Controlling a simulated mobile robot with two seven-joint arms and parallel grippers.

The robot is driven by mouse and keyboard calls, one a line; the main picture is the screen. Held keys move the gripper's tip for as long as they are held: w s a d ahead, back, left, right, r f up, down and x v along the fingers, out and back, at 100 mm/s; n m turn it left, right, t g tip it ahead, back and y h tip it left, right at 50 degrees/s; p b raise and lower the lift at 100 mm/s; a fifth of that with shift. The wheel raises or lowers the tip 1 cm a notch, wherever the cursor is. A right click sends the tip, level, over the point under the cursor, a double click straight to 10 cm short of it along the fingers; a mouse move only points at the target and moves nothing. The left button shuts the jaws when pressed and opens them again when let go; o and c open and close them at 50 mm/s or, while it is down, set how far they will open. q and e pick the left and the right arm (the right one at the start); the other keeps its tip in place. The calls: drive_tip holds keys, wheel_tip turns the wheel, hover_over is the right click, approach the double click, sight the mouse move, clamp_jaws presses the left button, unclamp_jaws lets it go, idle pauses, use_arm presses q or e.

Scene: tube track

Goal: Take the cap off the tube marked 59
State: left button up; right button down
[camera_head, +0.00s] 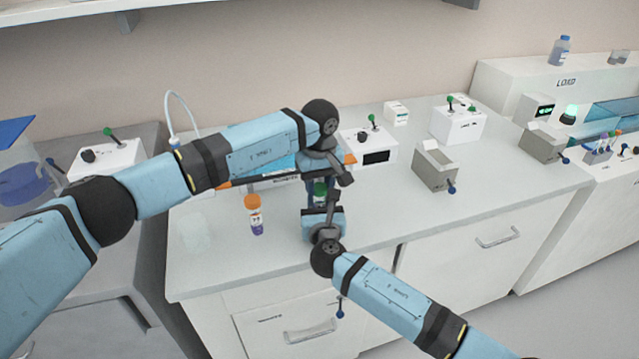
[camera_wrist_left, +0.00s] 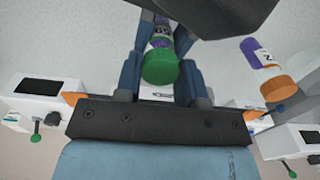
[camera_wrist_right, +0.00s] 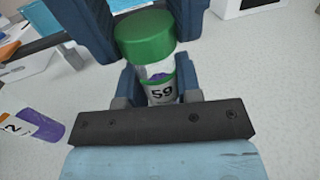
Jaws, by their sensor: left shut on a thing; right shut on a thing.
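Whether the cap is loosened cannot be told.
An orange-capped tube (camera_head: 256,216) stands on the counter (camera_head: 285,262) just left of my grippers. The counter's front left is clear.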

use_arm(q)
drive_tip(key=n, duration=0.5)
drive_tip(key=shift+n, duration=0.3)
drive_tip(key=n, duration=0.8)
drive_tip(key=shift+r, duration=0.1)
drive_tip(key=n, duration=0.4)
drive_tip(key=shift+n, duration=0.4)
drive_tip(key=n, duration=1.2)
drive_tip(key=shift+n, duration=0.4)
drive_tip(key=n, duration=0.4)
drive_tip(key=shift+n, duration=0.4)
